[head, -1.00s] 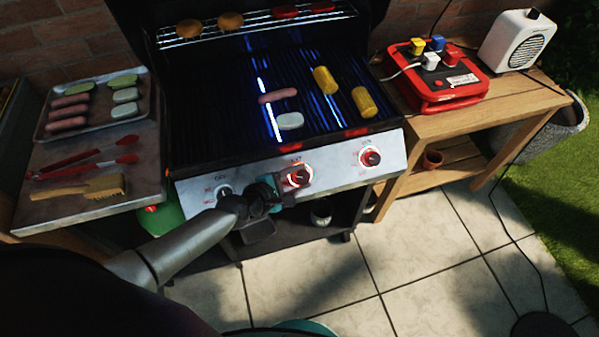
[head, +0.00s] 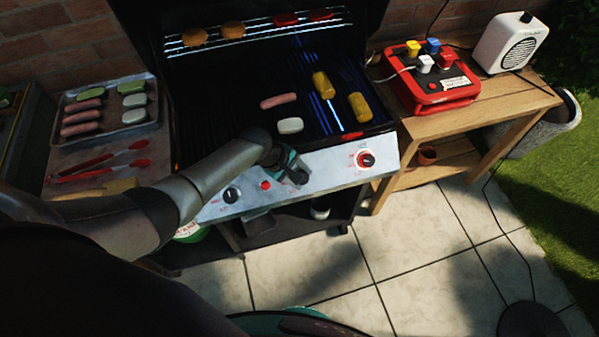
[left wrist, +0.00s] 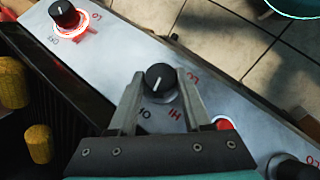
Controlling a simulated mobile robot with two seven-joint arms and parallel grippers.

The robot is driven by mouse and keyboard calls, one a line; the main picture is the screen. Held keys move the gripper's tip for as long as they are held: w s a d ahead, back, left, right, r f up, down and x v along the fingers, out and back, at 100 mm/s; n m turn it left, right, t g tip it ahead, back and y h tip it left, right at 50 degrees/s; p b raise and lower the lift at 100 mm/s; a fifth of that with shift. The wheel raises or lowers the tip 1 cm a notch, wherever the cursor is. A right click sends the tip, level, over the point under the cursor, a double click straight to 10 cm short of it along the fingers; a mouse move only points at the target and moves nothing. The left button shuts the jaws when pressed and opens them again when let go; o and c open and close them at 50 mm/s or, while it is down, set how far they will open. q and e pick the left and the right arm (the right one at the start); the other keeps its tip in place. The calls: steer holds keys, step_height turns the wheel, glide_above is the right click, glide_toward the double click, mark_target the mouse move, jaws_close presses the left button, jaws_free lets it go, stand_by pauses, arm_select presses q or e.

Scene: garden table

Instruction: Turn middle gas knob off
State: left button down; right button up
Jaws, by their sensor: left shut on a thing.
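The gas grill's control panel (head: 335,166) has a row of black knobs. My left gripper (head: 297,172) is over the panel's middle, where it hides most of the middle knob in the head view. In the left wrist view the middle knob (left wrist: 160,82) sits between my left gripper's fingers (left wrist: 160,78), which are shut on it. Its ring is unlit, and its white mark points toward the OFF lettering. The right knob (head: 366,159) has a red glowing ring. The left knob (head: 232,195) is unlit. My right gripper is not in view.
A red button (head: 265,185) lies between the left and middle knobs. A sausage (head: 278,101), a white piece (head: 290,125) and corn (head: 360,107) lie on the grate. A food tray (head: 140,132) is at left; a wooden side table (head: 470,108) is at right.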

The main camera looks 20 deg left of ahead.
arm_select(q)
steer(key=shift+m+g+y, duration=0.6)
steer(key=shift+m+g, duration=0.2)
steer(key=shift+m, duration=0.1)
steer(key=shift+c, duration=1.8)
jaws_free()
steer(key=shift+r, duration=0.1)
steer(key=shift+r+p, duration=0.3)
steer(key=shift+p, duration=0.1)
steer(key=p+v, duration=0.5)
steer(key=v, duration=0.9)
steer(key=shift+r, duration=0.25)
